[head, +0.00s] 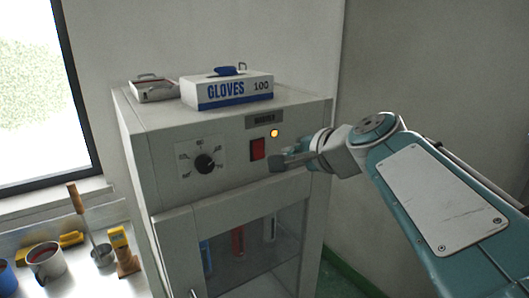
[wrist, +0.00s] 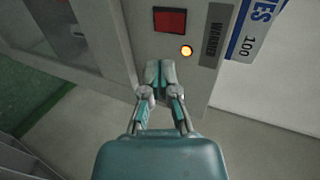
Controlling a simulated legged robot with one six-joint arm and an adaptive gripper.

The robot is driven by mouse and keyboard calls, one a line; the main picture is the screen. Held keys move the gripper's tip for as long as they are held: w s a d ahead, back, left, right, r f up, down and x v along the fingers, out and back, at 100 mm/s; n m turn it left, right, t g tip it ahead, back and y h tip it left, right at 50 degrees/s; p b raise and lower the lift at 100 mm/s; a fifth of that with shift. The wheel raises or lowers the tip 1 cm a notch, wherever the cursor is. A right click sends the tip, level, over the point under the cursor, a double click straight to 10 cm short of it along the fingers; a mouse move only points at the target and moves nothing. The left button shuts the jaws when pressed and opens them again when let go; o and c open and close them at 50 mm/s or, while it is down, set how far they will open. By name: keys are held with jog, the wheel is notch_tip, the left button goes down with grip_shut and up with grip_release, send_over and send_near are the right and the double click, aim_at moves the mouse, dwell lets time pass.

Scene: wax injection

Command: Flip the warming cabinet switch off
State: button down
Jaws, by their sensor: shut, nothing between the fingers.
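The warming cabinet (head: 170,150) stands in the middle of the head view. Its red rocker switch (head: 258,149) is on the upper front panel, and it also shows in the wrist view (wrist: 170,21). An amber lamp (head: 275,133) beside the switch glows, also bright in the wrist view (wrist: 186,51). My gripper (head: 276,162) is shut and empty. It is just right of and slightly below the switch in the head view. In the wrist view its fingertips (wrist: 160,68) are together, apart from the switch in the picture. I cannot tell whether they touch the panel.
A black dial (head: 204,163) is left of the switch. A glove box (head: 228,92) and a small metal case (head: 154,90) rest on top of the cabinet. A glass door (head: 255,245) is below the panel. Mugs and tools lie on the bench at left.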

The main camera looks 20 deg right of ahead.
aim_at(258, 149)
jog(key=x, duration=1)
jog(key=shift+w, duration=0.1)
jog(key=shift+a+f, duration=0.1)
jog(key=shift+w+f, duration=0.15)
jog(key=shift+w, duration=0.05)
jog(key=shift+r, duration=0.9)
jog(key=shift+s, duration=0.1)
